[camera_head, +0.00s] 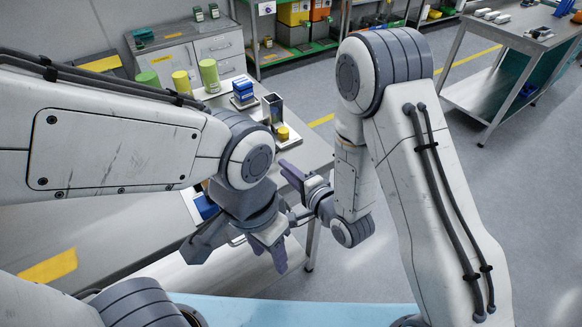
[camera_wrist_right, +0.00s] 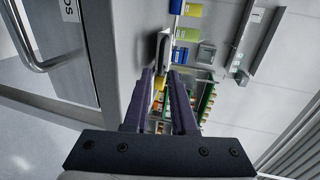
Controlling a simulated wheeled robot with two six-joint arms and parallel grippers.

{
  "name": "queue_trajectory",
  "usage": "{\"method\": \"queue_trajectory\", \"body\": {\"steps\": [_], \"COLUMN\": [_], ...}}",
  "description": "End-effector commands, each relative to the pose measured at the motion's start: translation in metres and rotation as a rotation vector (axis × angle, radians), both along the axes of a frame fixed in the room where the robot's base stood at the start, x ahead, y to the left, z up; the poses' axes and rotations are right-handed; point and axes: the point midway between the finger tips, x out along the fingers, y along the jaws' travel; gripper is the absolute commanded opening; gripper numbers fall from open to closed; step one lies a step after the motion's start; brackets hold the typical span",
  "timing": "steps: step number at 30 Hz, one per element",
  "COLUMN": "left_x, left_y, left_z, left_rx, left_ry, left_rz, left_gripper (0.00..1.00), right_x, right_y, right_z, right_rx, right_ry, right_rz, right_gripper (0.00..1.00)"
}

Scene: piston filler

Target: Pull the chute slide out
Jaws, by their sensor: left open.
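I cannot single out the chute slide with certainty. A pale metal part with a dark slot (camera_wrist_right: 163,46) stands just past my right fingertips in the right wrist view; I cannot tell whether it belongs to the slide. My right gripper (camera_wrist_right: 161,74) has its two purple fingers apart, with nothing clearly clamped. In the head view, my right gripper (camera_head: 303,180) is at the bench's front edge, above and right of my left gripper. My left gripper (camera_head: 270,252) is open, points downward and appears empty. My left arm and wrist hide much of the bench and whatever is behind them.
The grey bench (camera_head: 312,150) carries green and yellow cylinders (camera_head: 209,75), a blue block (camera_head: 243,88) and a dark upright box (camera_head: 273,108). A panel with a curved metal handle (camera_wrist_right: 45,62) is close on the wrist view's left. Open floor (camera_head: 420,110) lies to the right.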

Motion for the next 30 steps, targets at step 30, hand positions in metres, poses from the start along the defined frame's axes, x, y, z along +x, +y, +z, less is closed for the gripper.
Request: {"method": "queue_trajectory", "body": {"steps": [30], "left_x": [0.0], "left_y": [0.0], "left_z": [0.041], "left_rx": [0.001], "left_ry": [0.001], "left_rz": [0.0], "left_gripper": [0.5], "right_x": [-0.013], "right_y": [-0.009], "right_z": [0.004], "right_rx": [-0.003], "right_ry": [-0.001], "right_rz": [-0.001], "right_gripper": [0.25]}}
